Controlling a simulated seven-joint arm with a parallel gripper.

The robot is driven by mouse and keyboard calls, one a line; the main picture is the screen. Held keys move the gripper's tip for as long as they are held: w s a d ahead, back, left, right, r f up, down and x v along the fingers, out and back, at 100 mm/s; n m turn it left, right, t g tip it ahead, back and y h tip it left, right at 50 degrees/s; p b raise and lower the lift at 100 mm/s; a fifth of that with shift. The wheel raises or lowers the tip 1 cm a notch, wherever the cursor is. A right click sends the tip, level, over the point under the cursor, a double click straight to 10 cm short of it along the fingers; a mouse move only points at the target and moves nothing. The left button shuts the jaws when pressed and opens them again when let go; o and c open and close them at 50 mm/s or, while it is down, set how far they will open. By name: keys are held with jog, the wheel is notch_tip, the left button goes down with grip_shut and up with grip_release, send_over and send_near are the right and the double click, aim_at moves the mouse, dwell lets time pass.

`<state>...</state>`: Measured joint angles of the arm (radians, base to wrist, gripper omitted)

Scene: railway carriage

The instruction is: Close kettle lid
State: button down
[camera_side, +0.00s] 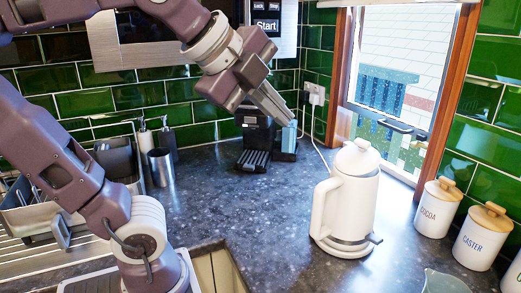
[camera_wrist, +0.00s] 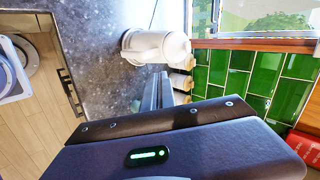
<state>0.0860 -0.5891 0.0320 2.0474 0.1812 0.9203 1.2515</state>
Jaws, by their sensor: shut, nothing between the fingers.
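The white kettle (camera_side: 346,208) stands upright on its base on the dark speckled worktop, right of centre in the side view. Its lid (camera_side: 357,156), with a round knob, is over the top of the body and looks slightly tilted; I cannot tell whether it is fully closed. My gripper (camera_side: 288,119) is shut and empty, pointing down and to the right, above and to the left of the lid and apart from it. In the wrist view the kettle (camera_wrist: 150,46) lies sideways beyond the fingers (camera_wrist: 157,91).
White canisters (camera_side: 434,208) with wooden lids stand right of the kettle by the window. A black coffee machine (camera_side: 255,140) stands at the back. A metal cup (camera_side: 160,167) and pump bottles are at the back left. A sink is at the front. The worktop left of the kettle is clear.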

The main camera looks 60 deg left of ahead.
jog(key=s+f+n+g, duration=0.2)
jog(key=s+f+n, duration=0.1)
jog(key=f+n, duration=0.3)
notch_tip(320, 180, up, 11)
jog(key=n+g, duration=0.3)
jog(key=n, duration=2.6)
send_over(363, 140)
jog(key=s, duration=0.6)
jog(key=x, duration=0.4)
jog(key=d+x, duration=0.1)
jog(key=x, duration=0.8)
jog(key=shift+w+d+f, duration=0.15)
jog(key=shift+f, duration=0.15)
jog(key=shift+w+f, duration=0.4)
jog(key=shift+w, duration=0.2)
jog(key=shift+w+f, duration=0.4)
jog(key=shift+w, duration=0.2)
